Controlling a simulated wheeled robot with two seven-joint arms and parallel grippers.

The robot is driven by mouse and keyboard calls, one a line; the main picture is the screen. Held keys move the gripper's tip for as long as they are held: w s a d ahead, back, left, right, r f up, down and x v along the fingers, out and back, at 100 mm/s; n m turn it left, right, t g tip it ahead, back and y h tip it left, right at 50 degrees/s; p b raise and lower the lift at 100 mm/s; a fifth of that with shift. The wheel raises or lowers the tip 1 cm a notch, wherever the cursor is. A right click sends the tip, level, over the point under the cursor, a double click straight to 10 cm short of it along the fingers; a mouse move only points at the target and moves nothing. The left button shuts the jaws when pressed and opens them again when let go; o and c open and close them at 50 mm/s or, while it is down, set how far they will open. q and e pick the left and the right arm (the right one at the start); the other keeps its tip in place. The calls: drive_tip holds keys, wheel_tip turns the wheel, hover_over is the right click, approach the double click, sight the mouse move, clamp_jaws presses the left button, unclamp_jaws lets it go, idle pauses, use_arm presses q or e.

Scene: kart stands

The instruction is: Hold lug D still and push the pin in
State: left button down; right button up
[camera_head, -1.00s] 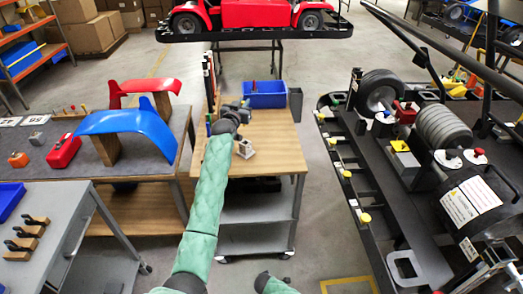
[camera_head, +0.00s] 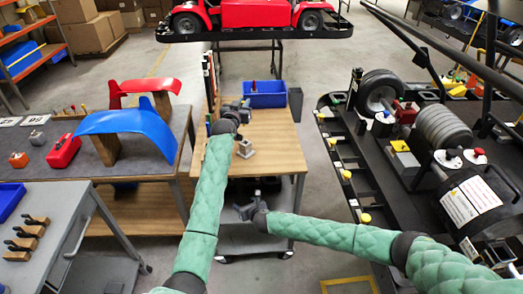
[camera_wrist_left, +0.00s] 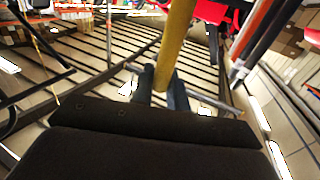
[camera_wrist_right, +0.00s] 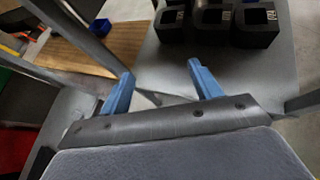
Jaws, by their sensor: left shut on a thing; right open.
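My left gripper (camera_head: 240,106) is over the far left part of the wood-topped cart (camera_head: 283,150). In the left wrist view its blue fingers (camera_wrist_left: 162,82) are shut on a yellow bar (camera_wrist_left: 174,45). I cannot make out the pin. My right gripper (camera_head: 244,212) is in front of the cart, near its lower shelf. Its blue fingers (camera_wrist_right: 160,78) are open and empty.
A blue bin (camera_head: 265,95) and a dark container (camera_head: 296,104) are at the cart's back. Several dark socketed blocks (camera_wrist_right: 212,22) sit on a grey surface ahead of my right gripper. A bench with a blue fender (camera_head: 128,121) is left; a kart chassis (camera_head: 362,190) is right.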

drive_tip(key=s+r+n+g+y, duration=0.3)
drive_tip(key=r+n+y, duration=0.2)
drive_tip(key=r+n, duration=0.55)
drive_tip(key=m+t+h, duration=0.1)
drive_tip(key=m, duration=0.4)
approach(243, 146)
drive_tip(key=f, duration=0.1)
drive_tip(key=w+d+f, duration=0.1)
drive_tip(key=shift+w+f, duration=0.2)
drive_tip(key=shift+f, duration=0.2)
drive_tip(key=shift+w+a+m, duration=0.2)
drive_tip(key=shift+w+m, duration=0.05)
drive_tip(key=shift+w, duration=0.1)
drive_tip(key=shift+t, duration=0.3)
drive_tip(key=x, duration=1.1)
drive_tip(key=shift+a, duration=0.15)
